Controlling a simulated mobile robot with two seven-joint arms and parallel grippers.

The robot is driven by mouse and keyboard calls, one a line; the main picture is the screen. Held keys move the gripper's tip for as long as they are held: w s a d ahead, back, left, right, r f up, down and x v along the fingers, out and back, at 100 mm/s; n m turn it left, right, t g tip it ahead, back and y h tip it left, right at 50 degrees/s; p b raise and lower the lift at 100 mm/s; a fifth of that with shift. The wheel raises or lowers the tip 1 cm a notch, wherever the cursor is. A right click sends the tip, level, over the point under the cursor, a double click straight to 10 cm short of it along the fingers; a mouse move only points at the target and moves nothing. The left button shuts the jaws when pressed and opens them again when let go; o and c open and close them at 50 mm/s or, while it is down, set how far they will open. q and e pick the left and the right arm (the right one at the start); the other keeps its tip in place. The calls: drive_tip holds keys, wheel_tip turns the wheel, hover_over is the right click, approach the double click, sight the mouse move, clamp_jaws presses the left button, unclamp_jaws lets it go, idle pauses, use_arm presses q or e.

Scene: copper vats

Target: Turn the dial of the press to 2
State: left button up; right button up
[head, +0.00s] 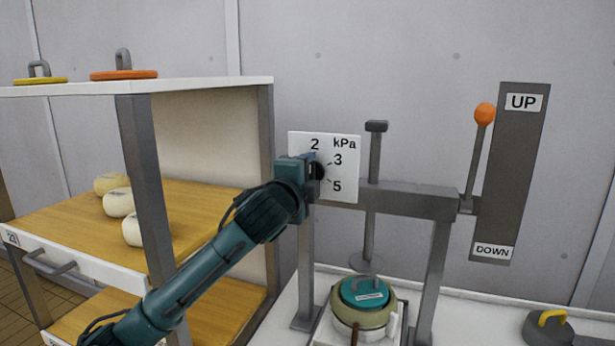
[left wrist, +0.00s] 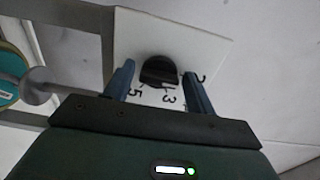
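The press (head: 410,200) has a white dial plate (head: 345,190) marked kPa, with 2, 3 and 5 readable in the head view. Its black dial knob (head: 319,171) is partly hidden there by my left gripper (head: 308,168). In the left wrist view the knob (left wrist: 160,70) lies between the two blue fingers of my left gripper (left wrist: 160,88). The fingers are spread, with a gap to the knob on each side. The numbers 5, 3 and 2 show below and right of the knob. I cannot tell which number the knob points to. My right gripper is not in view.
The press lever with its orange ball (head: 485,114) stands near UP on a grey panel (head: 510,170). A round mould with a teal lid (head: 364,292) sits under the plunger. A shelf (head: 190,190) with pale cheeses stands left, close to my left arm.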

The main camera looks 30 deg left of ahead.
use_arm(q)
drive_tip(key=shift+o, duration=0.9)
drive_tip(key=b+v, duration=0.4)
drive_tip(key=v, duration=0.9)
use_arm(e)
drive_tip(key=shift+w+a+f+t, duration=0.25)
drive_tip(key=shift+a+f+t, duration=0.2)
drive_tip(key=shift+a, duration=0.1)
use_arm(q)
drive_tip(key=shift+s, duration=0.1)
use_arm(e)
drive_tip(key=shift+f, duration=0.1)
use_arm(q)
drive_tip(key=shift+f, duration=0.1)
